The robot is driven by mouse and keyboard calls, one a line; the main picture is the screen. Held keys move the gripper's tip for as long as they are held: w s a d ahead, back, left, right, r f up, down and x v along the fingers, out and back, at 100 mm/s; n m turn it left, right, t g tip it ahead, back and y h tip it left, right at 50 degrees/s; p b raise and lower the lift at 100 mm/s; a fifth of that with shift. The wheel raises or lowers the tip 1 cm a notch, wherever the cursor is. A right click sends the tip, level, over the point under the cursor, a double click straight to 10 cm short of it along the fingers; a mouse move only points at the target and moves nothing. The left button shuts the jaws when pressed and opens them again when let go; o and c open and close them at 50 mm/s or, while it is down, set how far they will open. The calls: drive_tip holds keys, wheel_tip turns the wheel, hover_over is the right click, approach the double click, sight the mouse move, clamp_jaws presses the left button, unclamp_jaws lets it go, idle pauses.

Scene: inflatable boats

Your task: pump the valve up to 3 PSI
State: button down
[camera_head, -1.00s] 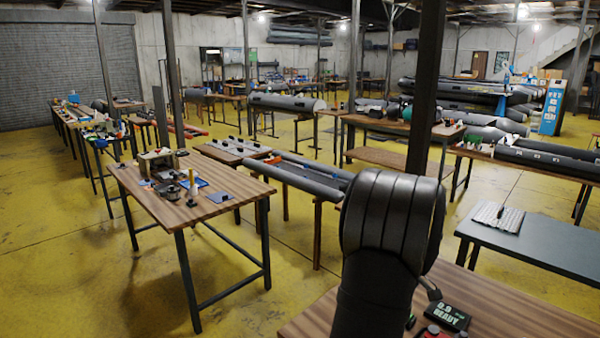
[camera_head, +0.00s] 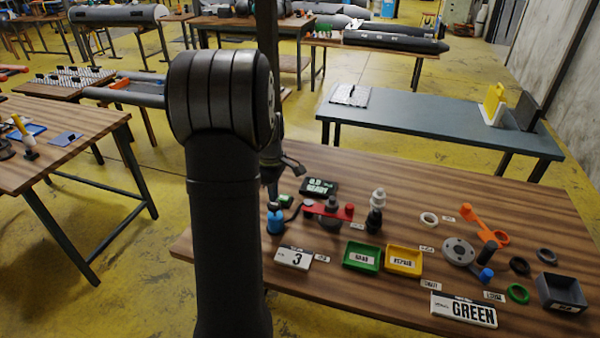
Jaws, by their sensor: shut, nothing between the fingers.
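A small black display (camera_head: 320,187) on the wooden bench reads what looks like 0.0 READY in green. A white card with a 3 (camera_head: 293,257) lies nearer. A red plate fixture with dark round parts (camera_head: 330,209) stands by the display. Beside it is a black piece with a light grey top (camera_head: 376,210). I cannot tell which of these is the valve. A blue cylinder (camera_head: 276,222) stands left of the fixture. My gripper (camera_head: 271,190) is shut and empty, pointing down just above the blue cylinder. My arm partly hides it.
A green tray (camera_head: 361,267) and a yellow tray (camera_head: 404,270) sit at the bench's middle. To the right are a grey disc (camera_head: 458,251), an orange tool (camera_head: 484,224), several rings, a dark bin (camera_head: 562,306) and a GREEN card (camera_head: 464,310). A blue-grey table (camera_head: 430,115) stands behind.

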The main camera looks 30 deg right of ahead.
sight(274, 203)
drive_tip(key=shift+f, duration=0.1)
idle(0.3)
idle(1.8)
idle(0.7)
drive_tip(key=shift+f, duration=1.95)
drive_tip(key=shift+r, duration=2.05)
idle(0.3)
drive_tip(key=c, duration=2.1)
unclamp_jaws()
